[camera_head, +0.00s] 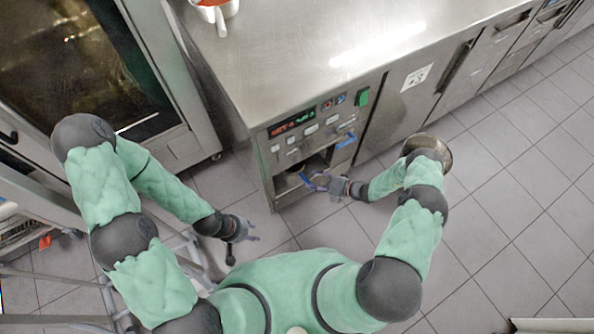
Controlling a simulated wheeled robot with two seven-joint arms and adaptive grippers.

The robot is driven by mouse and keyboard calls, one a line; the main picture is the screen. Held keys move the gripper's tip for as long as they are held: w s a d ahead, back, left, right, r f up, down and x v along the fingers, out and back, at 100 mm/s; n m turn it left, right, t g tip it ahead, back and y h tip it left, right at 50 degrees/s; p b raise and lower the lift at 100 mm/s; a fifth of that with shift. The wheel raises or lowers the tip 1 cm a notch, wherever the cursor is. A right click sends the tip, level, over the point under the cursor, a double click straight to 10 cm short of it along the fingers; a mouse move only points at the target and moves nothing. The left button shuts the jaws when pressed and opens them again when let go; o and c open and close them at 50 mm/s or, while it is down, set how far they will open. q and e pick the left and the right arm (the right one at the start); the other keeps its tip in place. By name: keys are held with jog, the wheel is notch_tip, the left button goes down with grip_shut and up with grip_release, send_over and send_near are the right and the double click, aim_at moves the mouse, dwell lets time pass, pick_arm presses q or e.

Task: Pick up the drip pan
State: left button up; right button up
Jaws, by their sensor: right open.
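I cannot pick out the drip pan for certain. A dark open slot (305,172) sits low in the counter's front, under the control panel. My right gripper (322,186) is at this slot, with its fingers open. A blue bar lies at the fingers; I cannot tell whether they touch it. A round, tan-rimmed metal thing (443,153) shows partly hidden behind my right elbow. My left gripper (244,236) hangs over the floor left of the slot, away from the counter; its finger opening is unclear.
The steel counter (300,60) carries a red and white pot (215,12) at its back left edge. A control panel (310,124) with another blue handle (346,140) is above the slot. An oven (75,55) stands at the left. Tiled floor (510,190) is clear at right.

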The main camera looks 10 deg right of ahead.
aim_at(307, 181)
jog(key=x, duration=0.2)
jog(key=shift+a+f+b, duration=0.3)
jog(key=shift+a+b, duration=0.05)
jog(key=shift+b, duration=0.05)
jog(key=shift+w+a, duration=0.35)
grip_shut()
jog(key=shift+r, duration=0.1)
